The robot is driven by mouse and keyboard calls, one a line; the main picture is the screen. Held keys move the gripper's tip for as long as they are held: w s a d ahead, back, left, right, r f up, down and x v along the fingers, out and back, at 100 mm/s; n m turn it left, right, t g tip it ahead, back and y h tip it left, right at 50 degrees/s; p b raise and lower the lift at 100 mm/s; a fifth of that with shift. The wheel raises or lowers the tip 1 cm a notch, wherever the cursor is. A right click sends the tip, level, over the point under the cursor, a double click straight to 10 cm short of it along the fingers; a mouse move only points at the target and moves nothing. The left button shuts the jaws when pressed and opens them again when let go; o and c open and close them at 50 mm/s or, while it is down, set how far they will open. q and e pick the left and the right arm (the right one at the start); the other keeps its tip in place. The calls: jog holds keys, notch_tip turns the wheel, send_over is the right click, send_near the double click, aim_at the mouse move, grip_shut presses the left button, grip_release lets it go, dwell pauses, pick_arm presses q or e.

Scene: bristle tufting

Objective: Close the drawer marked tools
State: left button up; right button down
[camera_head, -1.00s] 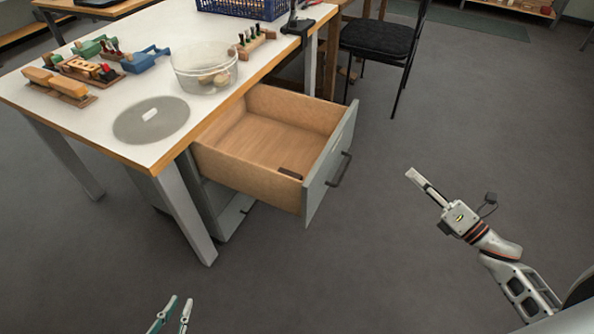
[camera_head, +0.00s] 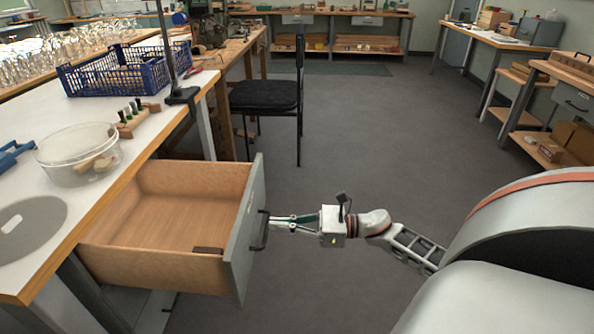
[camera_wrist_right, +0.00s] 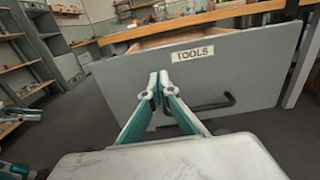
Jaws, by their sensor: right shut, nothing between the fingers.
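The drawer (camera_head: 178,262) under the white workbench stands pulled out, with a wooden box and a grey front. In the right wrist view its grey front (camera_wrist_right: 255,75) carries a label (camera_wrist_right: 192,54) reading TOOLS. A dark bar handle (camera_head: 261,231) is on the front; it also shows in the right wrist view (camera_wrist_right: 222,104). My right gripper (camera_head: 271,218) is shut and empty, its tips at or very near the drawer front beside the handle. Whether they touch is hard to tell. In the right wrist view the fingertips (camera_wrist_right: 159,82) are together below the label.
The workbench top holds a clear bowl (camera_head: 78,155), a blue crate (camera_head: 126,72) and a brush block (camera_head: 135,118). A black chair (camera_head: 265,95) stands behind the drawer. The floor right of the drawer is clear. A small dark block (camera_head: 208,250) lies in the drawer.

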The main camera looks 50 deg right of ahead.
aim_at(246, 223)
jog(key=x, duration=0.5)
jog(key=shift+w+a, duration=0.25)
pick_arm(q)
jog(key=shift+s+a+f, duration=0.1)
jog(key=shift+f, duration=0.1)
pick_arm(e)
jog(key=shift+a+f, duration=0.1)
